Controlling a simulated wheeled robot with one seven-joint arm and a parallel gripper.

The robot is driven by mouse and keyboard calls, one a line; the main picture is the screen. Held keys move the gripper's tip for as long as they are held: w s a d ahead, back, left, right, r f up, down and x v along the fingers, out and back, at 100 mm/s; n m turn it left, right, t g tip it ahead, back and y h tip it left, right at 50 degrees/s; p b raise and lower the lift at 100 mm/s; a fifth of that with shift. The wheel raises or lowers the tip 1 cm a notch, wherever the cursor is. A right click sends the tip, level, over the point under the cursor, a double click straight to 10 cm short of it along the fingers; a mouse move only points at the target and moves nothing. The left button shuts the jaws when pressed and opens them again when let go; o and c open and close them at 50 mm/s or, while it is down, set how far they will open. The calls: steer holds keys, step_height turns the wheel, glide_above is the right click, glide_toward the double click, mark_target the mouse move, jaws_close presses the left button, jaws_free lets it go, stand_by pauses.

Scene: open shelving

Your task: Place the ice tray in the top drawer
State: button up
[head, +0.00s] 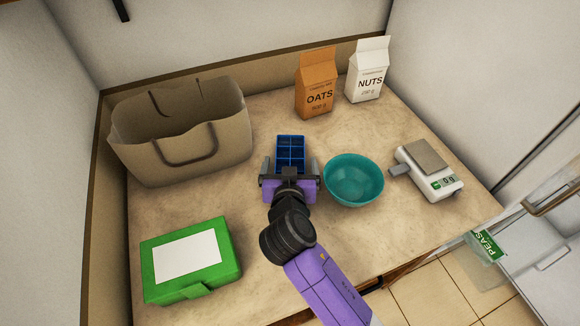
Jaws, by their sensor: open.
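A blue ice tray (290,153) with several square compartments lies on the beige countertop, near the middle of the head view. My gripper (290,168) is at the near end of the tray, with its fingers apart on either side. The fingertips are small here, and I cannot tell whether they touch the tray. At the lower right, an open drawer or compartment (548,255) with pale walls shows partly, cut off by the picture edge. I cannot tell whether it is the top drawer.
A teal bowl (353,181) stands close right of my gripper. A kitchen scale (430,170), an oats carton (316,84), a nuts carton (368,70), a paper bag (180,135) and a green box (190,262) stand around. A peas bag (486,246) is at lower right.

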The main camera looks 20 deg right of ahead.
steer(key=c, duration=2)
steer(key=shift+r, duration=0.15)
